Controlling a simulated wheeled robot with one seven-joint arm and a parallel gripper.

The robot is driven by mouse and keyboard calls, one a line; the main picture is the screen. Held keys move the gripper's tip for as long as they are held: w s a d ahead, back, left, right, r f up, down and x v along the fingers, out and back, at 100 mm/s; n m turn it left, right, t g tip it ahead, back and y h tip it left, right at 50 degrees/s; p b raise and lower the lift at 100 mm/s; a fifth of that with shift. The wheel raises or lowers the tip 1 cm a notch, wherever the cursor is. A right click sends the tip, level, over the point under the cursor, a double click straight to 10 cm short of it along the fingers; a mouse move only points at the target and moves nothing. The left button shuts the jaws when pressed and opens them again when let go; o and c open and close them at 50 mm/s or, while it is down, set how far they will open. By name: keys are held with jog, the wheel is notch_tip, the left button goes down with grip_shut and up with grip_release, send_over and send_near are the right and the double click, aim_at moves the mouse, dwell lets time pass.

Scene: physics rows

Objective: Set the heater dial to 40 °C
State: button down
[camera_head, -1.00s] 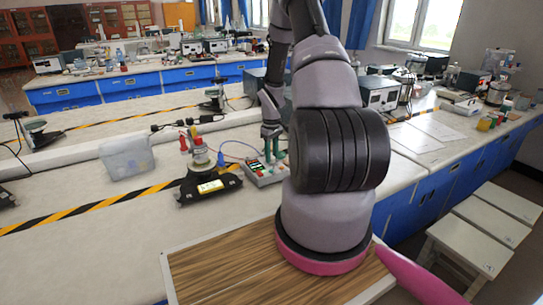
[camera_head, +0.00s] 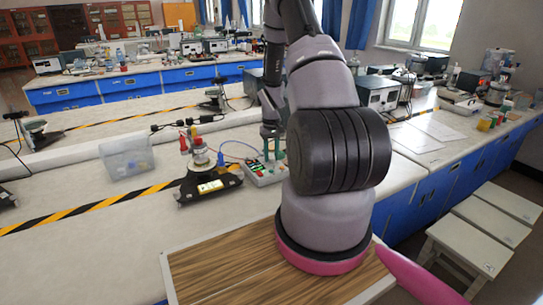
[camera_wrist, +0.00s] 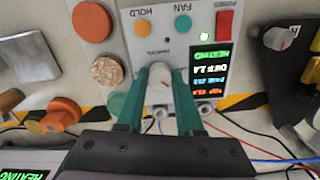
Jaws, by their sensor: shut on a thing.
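The heater's grey control box (camera_head: 258,180) stands on the white bench, left of my arm. In the wrist view its panel (camera_wrist: 151,44) appears upside down, with FAN and HOLD buttons. A pale round dial (camera_wrist: 160,86) lies between the two teal fingers of my gripper (camera_wrist: 162,78), which are shut on its sides. My gripper also shows in the head view (camera_head: 271,150), pointing down at the box. The dark display (camera_wrist: 209,72) reads HEATING in green, with white, blue and red lines below it in the picture. The red and blue figures are too blurred to read surely.
A black-based instrument (camera_head: 208,187) stands just left of the box, with a clear plastic bin (camera_head: 126,156) farther left. Red and blue cables run beside the box. A wooden board (camera_head: 215,270) lies in front. Bare bench lies at the left front.

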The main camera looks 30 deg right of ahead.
jog(key=c, duration=0.5)
grip_release()
jog(key=shift+c, duration=0.2)
notch_tip(320, 180, up, 11)
dwell(0.4)
notch_tip(320, 180, up, 10)
jog(key=t, duration=0.1)
send_over(271, 157)
jog(key=s+a, duration=0.1)
jog(key=a, duration=0.3)
jog(key=s+a+r+m+t, duration=0.1)
jog(key=s+a+r, duration=0.2)
jog(key=r, duration=0.3)
jog(key=s+a+r+t, duration=0.1)
jog(key=s+a+r, duration=0.15)
jog(key=r, duration=0.35)
jog(key=s+a+r+t, duration=0.1)
jog(key=s+a+r, duration=0.2)
jog(key=s, duration=0.3)
jog(key=s+a+r+t+y, duration=0.1)
jog(key=s+a+r, duration=0.3)
jog(key=s, duration=0.2)
jog(key=s+a+r+m+t+y, duration=0.1)
jog(key=s+a+r+t, duration=0.1)
jog(key=s, duration=0.4)
notch_tip(271, 157, up, 3)
jog(key=shift+a+f, duration=0.15)
jog(key=shift+a, duration=0.65)
